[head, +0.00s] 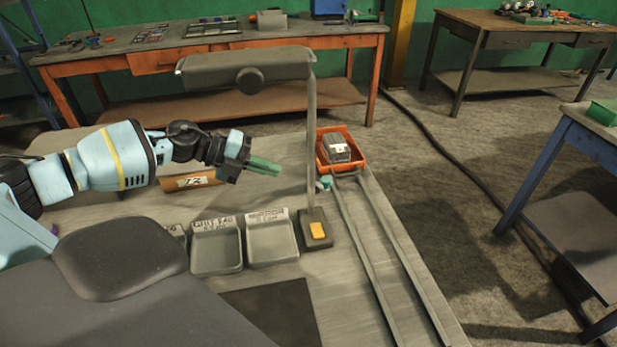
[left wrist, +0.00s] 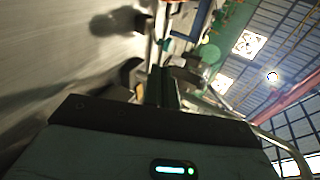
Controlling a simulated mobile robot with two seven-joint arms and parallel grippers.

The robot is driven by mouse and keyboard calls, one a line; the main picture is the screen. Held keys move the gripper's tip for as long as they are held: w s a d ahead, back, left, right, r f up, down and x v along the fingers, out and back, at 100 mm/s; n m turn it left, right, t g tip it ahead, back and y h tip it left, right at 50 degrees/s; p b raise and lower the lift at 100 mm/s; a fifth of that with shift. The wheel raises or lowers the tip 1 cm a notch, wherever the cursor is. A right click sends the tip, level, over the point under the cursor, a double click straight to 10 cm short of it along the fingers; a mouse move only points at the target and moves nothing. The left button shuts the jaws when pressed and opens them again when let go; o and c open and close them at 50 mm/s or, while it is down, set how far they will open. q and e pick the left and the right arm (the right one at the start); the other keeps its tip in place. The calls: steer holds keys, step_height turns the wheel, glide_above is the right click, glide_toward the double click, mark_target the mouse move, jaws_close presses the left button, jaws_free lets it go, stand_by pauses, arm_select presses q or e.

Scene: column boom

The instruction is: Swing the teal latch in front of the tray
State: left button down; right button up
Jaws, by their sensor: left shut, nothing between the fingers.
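The orange tray (head: 357,163) sits at the far end of two rails on the bench, with a dark box (head: 337,148) bearing a white label inside. The small teal latch (head: 325,182) is at the tray's near left corner, by the end of the left rail. My left gripper (head: 275,168) is shut and empty, left of the latch and apart from it, with the lamp's post between them in the picture. Its green fingers point right, and they also show in the left wrist view (left wrist: 163,88). My right gripper is out of view.
A lamp (head: 245,68) stands on a post; its base (head: 314,230) has a yellow switch. Grey bins (head: 216,250) and an orange bin marked 12 (head: 192,182) are on the bench. A dark mat (head: 272,308) lies nearer. The strip between the rails is clear.

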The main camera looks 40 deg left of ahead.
arm_select(q)
steer(key=x, duration=0.5)
steer(key=r+p+x, duration=0.1)
steer(key=x, duration=0.2)
steer(key=shift+w+d, duration=0.3)
steer(key=shift+w, duration=0.05)
steer(key=shift+w+d+f, duration=0.25)
steer(key=shift+d, duration=0.1)
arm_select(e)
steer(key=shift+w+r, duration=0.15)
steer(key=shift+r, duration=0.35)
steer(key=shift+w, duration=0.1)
